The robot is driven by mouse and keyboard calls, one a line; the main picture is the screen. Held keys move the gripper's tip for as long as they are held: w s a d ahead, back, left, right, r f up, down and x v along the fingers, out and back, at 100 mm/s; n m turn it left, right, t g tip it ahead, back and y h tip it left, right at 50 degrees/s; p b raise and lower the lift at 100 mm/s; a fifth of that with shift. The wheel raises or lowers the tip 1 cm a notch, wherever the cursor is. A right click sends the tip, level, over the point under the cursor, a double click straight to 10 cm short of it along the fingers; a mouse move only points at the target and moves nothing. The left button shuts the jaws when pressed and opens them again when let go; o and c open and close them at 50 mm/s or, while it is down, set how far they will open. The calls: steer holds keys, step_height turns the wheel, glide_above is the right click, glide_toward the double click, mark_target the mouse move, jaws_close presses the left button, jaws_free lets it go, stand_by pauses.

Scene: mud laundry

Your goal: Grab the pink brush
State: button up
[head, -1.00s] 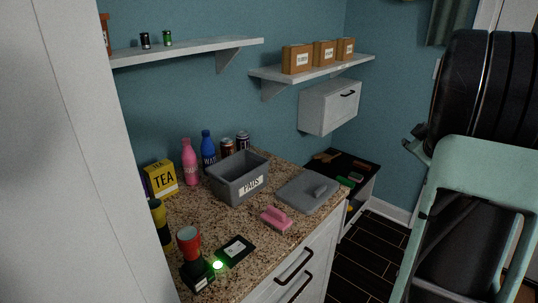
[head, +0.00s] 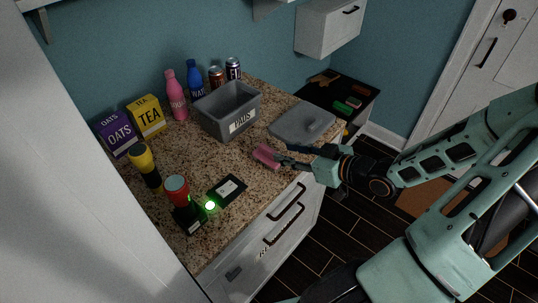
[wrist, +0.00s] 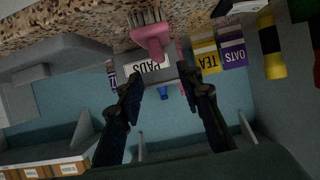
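The pink brush (head: 266,155) lies on the speckled granite counter near its front edge, in front of the grey lid. In the wrist view, which is upside down, the brush (wrist: 152,38) shows its pink body and bristles just beyond my fingertips. My gripper (head: 284,155) has come in from the right, low over the counter edge beside the brush. In the wrist view my gripper (wrist: 165,82) has its two dark fingers apart with nothing held between them. I cannot tell whether a fingertip touches the brush.
A grey bin (head: 212,122) marked PADS stands behind the brush, and the flat grey lid (head: 302,124) lies behind my gripper. Bottles, cans and the tea (head: 147,117) and oats boxes line the wall.

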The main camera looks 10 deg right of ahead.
mark_target(271, 150)
steer(key=x, duration=0.8)
steer(key=shift+f, duration=0.3)
steer(key=shift+c, duration=0.5)
jaws_close()
